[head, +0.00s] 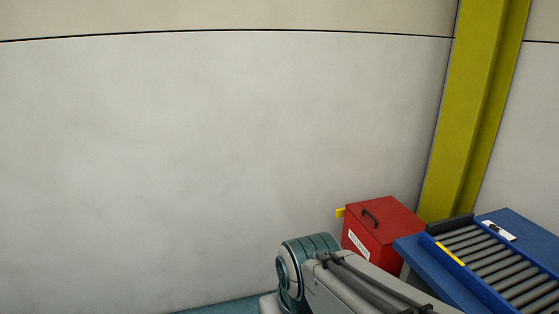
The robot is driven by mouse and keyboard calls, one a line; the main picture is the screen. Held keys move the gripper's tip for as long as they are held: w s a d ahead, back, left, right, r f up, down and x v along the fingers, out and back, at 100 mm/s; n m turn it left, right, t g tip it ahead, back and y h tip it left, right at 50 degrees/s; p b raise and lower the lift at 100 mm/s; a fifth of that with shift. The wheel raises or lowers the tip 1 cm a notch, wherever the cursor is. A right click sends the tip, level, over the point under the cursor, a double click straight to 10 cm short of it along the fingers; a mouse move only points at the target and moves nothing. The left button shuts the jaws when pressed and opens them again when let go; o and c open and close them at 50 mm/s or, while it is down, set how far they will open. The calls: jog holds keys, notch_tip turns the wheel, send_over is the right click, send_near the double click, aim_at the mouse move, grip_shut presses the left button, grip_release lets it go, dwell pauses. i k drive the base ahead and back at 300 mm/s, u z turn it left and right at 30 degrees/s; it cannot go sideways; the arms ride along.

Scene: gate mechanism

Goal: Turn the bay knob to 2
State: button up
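No bay knob that I can make out shows in the head view. My gripper is not in the picture; only part of my own arm shows at the bottom, right of the middle.
A red box (384,232) with a dark handle on its lid stands at the lower right. Right of it is a blue table (408,247) bearing a roller conveyor (490,262). A yellow-green column (468,110) rises behind them. A pale bare wall (200,150) fills the left.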

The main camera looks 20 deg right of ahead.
aim_at(495, 228)
jog(key=z, duration=0.35)
jog(key=i, duration=1.4)
jog(key=z, duration=1.65)
jog(key=i, duration=0.7)
jog(key=z, duration=0.9)
jog(key=i, duration=0.25)
jog(key=z, duration=0.2)
